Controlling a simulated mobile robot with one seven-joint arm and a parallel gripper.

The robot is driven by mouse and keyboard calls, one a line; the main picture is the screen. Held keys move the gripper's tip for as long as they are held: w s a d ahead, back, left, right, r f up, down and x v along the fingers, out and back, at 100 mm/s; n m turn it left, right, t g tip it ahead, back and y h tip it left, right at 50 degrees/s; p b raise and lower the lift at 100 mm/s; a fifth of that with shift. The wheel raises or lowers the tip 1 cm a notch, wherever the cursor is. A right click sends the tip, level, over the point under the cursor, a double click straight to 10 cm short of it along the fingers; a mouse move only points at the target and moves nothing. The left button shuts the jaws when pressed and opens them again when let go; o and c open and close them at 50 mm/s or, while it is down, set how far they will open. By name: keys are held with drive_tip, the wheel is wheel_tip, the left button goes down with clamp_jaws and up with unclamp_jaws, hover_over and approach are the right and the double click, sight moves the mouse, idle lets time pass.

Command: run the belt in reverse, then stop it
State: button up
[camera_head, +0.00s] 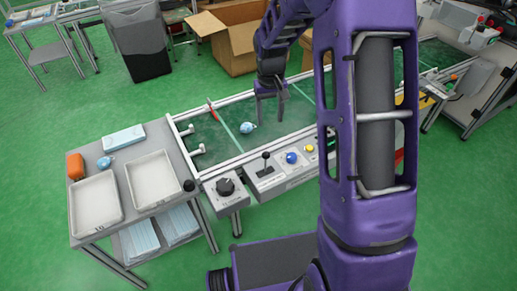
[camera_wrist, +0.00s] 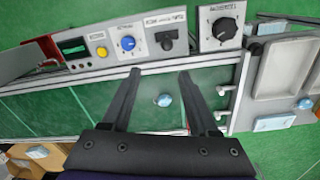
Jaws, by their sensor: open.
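The green conveyor belt (camera_head: 207,137) runs from lower left to upper right in the head view, and it shows below the controls in the wrist view (camera_wrist: 40,112). The lever also shows in the wrist view (camera_wrist: 166,43). A black rotary knob (camera_head: 226,186) sits on a box at the panel's left end. My gripper (camera_head: 270,119) hangs over the belt, open and empty, apart from the controls.
A small blue item (camera_head: 247,127) lies on the belt near my gripper. A grey table (camera_head: 117,239) with white trays and an orange container (camera_head: 75,166) stands left of the belt. A cardboard box (camera_head: 232,52) and a dark bin (camera_head: 138,52) stand behind.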

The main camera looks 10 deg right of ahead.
sight(266, 154)
drive_tip(key=shift+n, duration=0.3)
drive_tip(key=f, duration=0.6)
drive_tip(key=f+b, duration=0.1)
drive_tip(key=f, duration=0.6)
drive_tip(key=a+f+b, duration=0.1)
drive_tip(key=f, duration=0.5)
drive_tip(key=shift+s+f, duration=0.1)
drive_tip(key=shift+f, duration=0.1)
drive_tip(key=shift+c, duration=0.2)
clamp_jaws()
